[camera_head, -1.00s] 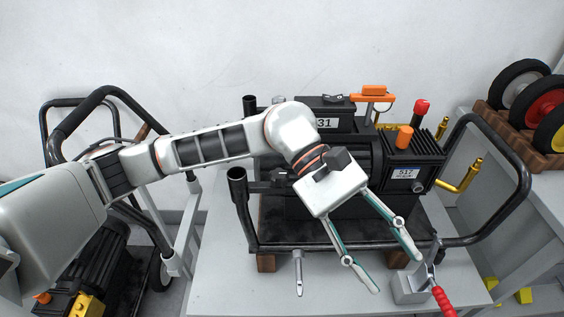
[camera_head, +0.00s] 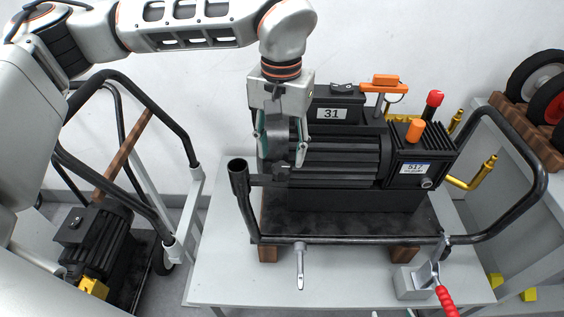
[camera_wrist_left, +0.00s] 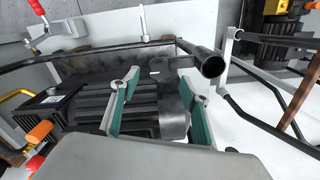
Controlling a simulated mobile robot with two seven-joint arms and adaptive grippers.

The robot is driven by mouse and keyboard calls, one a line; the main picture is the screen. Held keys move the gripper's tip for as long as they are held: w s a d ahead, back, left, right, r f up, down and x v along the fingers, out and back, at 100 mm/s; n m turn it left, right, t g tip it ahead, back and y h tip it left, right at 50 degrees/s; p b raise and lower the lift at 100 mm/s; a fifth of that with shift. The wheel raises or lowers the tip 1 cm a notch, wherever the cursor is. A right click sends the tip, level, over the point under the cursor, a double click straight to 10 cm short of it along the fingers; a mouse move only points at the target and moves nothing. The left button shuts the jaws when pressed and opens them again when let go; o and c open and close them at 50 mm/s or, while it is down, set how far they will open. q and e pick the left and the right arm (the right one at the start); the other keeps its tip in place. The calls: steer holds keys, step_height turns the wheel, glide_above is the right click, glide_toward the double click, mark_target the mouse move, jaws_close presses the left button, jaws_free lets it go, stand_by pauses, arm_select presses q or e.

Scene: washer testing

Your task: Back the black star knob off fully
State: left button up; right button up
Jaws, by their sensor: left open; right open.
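A small dark knob, seemingly the black star knob (camera_head: 283,168), sits at the left end of the black ribbed pump (camera_head: 340,160), beside the open black tube end. Its star shape is too small to make out. My left gripper (camera_head: 281,160) points down over that end, open, with its teal-lined fingers apart on either side of the knob's area. In the left wrist view the open fingertips (camera_wrist_left: 158,77) frame a small dark part at the pump's end. I cannot tell whether they touch it. My right gripper is in neither view.
The pump stands on a black tubular-framed tray on the grey table (camera_head: 225,275). A red-handled clamp (camera_head: 445,300) is at front right, a metal lever (camera_head: 300,268) at the front. An orange-topped fitting (camera_head: 385,82) rises behind. A cart (camera_head: 190,215) stands left.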

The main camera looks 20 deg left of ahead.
mark_target(282, 167)
arm_select(q)
steer(key=shift+f, duration=2.2)
steer(key=c, duration=1.1)
